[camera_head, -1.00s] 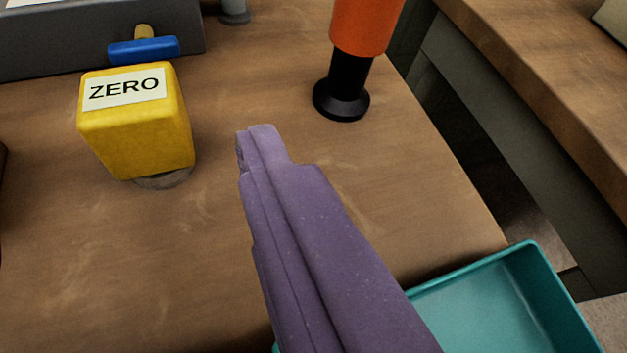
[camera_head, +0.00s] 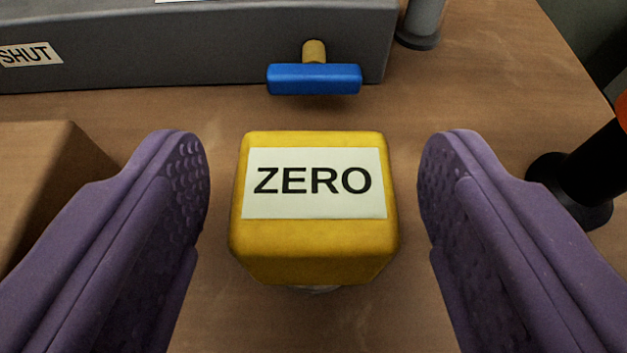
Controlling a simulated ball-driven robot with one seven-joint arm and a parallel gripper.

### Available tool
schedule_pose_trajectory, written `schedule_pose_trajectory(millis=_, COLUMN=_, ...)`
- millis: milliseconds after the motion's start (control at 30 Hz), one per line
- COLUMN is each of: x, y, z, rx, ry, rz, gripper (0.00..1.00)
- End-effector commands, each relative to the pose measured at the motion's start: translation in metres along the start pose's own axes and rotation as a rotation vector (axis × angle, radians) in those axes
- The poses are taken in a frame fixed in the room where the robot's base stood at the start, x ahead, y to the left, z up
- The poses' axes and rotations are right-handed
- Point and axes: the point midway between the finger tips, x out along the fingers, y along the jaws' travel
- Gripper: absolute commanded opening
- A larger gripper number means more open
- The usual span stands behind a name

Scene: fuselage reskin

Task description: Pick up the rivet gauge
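A yellow block (camera_head: 315,250) with a white label reading ZERO stands upright on the wooden bench, on a small round grey foot mostly hidden below it. Nothing in view is labelled as a rivet gauge; I cannot tell for certain whether this block is it. My gripper (camera_head: 314,170) is open, its two purple fingers with textured inner pads spread left and right of the block. The block appears centred between the fingers, with a visible gap on each side. No contact shows.
Behind the block is a grey housing (camera_head: 190,45) with a SHUT label and a blue T-handle (camera_head: 314,79). A brown box (camera_head: 45,180) is at left. A black-based orange tool (camera_head: 580,180) stands at right, a grey post (camera_head: 421,25) behind.

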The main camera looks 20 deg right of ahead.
Motion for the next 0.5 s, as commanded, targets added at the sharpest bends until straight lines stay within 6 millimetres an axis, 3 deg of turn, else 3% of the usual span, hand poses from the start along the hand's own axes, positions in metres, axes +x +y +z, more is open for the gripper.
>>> schedule_pose_trajectory(millis=33, x=-0.0001, y=0.0000, z=-0.0001, rx=0.000, ry=0.000, rz=0.000, gripper=0.54)
schedule_pose_trajectory(millis=200, x=-0.0002, y=-0.0001, z=0.0000, rx=0.000, ry=0.000, rz=0.000, gripper=0.15)
schedule_pose_trajectory(millis=500, x=-0.0011, y=-0.0002, z=-0.0023, rx=0.001, ry=0.001, rz=0.000, gripper=0.12)
